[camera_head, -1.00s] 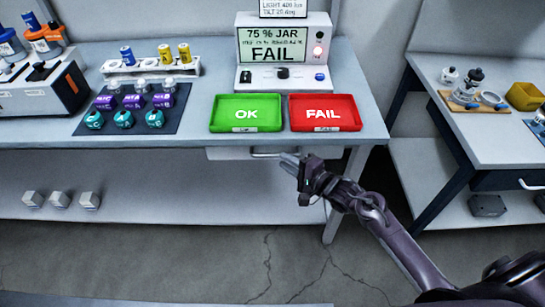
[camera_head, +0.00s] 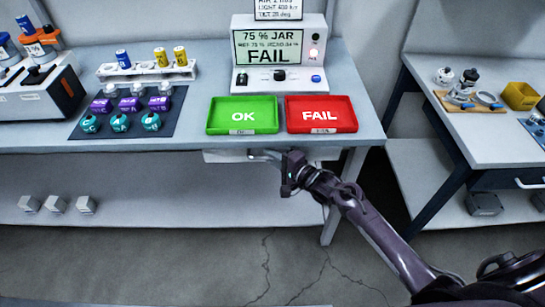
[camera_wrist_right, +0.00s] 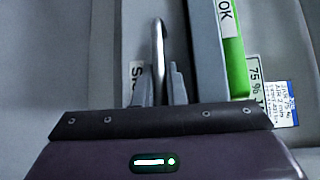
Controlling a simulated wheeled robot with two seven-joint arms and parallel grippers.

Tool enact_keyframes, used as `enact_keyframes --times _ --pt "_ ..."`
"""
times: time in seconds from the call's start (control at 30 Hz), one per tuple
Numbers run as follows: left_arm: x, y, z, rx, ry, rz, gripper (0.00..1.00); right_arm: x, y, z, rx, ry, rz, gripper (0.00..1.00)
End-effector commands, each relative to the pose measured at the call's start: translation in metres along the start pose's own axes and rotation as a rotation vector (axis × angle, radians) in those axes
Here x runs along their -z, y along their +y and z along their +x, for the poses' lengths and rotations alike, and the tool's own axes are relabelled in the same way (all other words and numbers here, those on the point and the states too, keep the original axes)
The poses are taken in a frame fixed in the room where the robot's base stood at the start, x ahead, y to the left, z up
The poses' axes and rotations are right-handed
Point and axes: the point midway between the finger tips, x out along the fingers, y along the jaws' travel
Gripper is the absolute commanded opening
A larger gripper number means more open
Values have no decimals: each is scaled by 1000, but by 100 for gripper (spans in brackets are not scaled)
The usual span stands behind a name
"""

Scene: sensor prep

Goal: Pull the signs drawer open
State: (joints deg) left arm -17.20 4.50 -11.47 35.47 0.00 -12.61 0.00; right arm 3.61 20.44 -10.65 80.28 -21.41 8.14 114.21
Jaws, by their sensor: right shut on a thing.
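The signs drawer (camera_head: 222,156) is a pale front under the edge of the workbench, below the green and red trays. Its metal bar handle (camera_head: 262,153) shows left of my right gripper (camera_head: 282,158). In the right wrist view the handle (camera_wrist_right: 158,45) runs down between the two fingers of the right gripper (camera_wrist_right: 160,85), which is shut on it. A label (camera_wrist_right: 137,72) with partly hidden lettering sits beside the handle. The drawer looks shut or nearly so; I cannot tell exactly. My left gripper is out of view.
The green OK tray (camera_head: 243,130) and red FAIL tray (camera_head: 321,129) stand on the bench (camera_head: 350,80) just above the drawer. A lower shelf (camera_head: 160,190) lies beneath. A second bench (camera_head: 420,72) stands at right. The floor in front is clear.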

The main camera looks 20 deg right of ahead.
Motion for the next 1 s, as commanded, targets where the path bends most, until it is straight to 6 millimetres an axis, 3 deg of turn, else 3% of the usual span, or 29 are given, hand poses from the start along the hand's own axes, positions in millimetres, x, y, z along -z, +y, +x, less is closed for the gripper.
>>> enact_keyframes --times 0.27,0.43,0.8,1.0 --pt "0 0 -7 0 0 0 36 -5 0 -5 -3 0 2 0" --pt "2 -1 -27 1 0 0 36 -20 2 -20 -5 1 6 0" --pt "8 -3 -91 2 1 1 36 -86 19 -86 -8 2 9 0" --pt "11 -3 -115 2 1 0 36 -121 31 -122 -6 1 6 0"
